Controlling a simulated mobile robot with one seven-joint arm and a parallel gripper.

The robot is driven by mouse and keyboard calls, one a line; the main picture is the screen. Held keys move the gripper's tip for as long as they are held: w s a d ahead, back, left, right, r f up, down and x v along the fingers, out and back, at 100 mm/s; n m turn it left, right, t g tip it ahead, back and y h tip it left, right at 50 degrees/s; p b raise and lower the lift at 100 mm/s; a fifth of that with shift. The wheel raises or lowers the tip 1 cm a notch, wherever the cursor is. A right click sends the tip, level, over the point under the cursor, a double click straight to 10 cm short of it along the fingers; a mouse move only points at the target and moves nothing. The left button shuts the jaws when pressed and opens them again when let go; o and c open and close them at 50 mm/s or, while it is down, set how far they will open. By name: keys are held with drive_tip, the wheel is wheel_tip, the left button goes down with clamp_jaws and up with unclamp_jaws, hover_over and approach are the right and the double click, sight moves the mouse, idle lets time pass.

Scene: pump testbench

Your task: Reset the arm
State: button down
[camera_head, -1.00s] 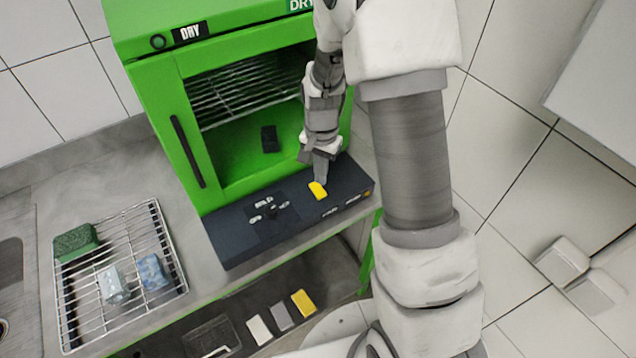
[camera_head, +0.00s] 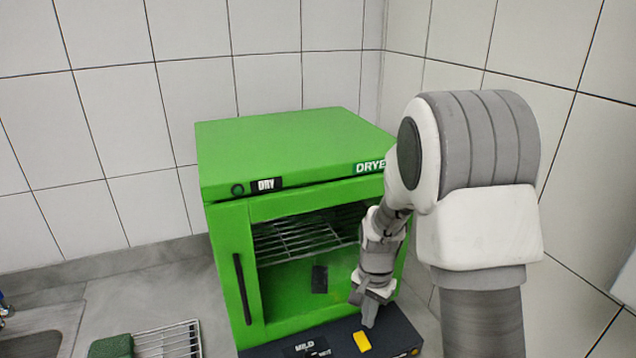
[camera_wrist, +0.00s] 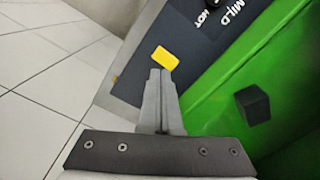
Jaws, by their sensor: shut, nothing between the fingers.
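My gripper (camera_head: 370,318) is at the front right of the green dryer (camera_head: 290,155), just above the dark control panel (camera_head: 280,350). Its fingers are shut with nothing between them. In the wrist view the closed fingertips (camera_wrist: 160,76) point at the yellow button (camera_wrist: 164,58) on the panel. The button also shows in the head view (camera_head: 362,341) right below the fingertips. I cannot tell whether the fingertips touch it. My arm bends down from the right side of the head view.
The dryer's door with a dark handle (camera_head: 242,288) is at its left front, and a wire rack (camera_head: 300,240) shows inside. A drying rack (camera_head: 170,342) with a green sponge (camera_head: 112,346) lies at the lower left. Tiled walls stand behind and to the right.

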drive_tip(key=s+r+n+t, duration=0.25)
drive_tip(key=s+r, duration=0.35)
drive_tip(key=r, duration=0.4)
drive_tip(key=s+r+n+t, duration=0.1)
drive_tip(key=s+r+n, duration=0.2)
drive_tip(key=s+r, duration=0.55)
drive_tip(key=s+r+n+t, duration=0.2)
drive_tip(key=s+r, duration=0.3)
drive_tip(key=s, duration=0.1)
drive_tip(key=shift+r+n, duration=0.2)
drive_tip(key=shift+n, duration=0.15)
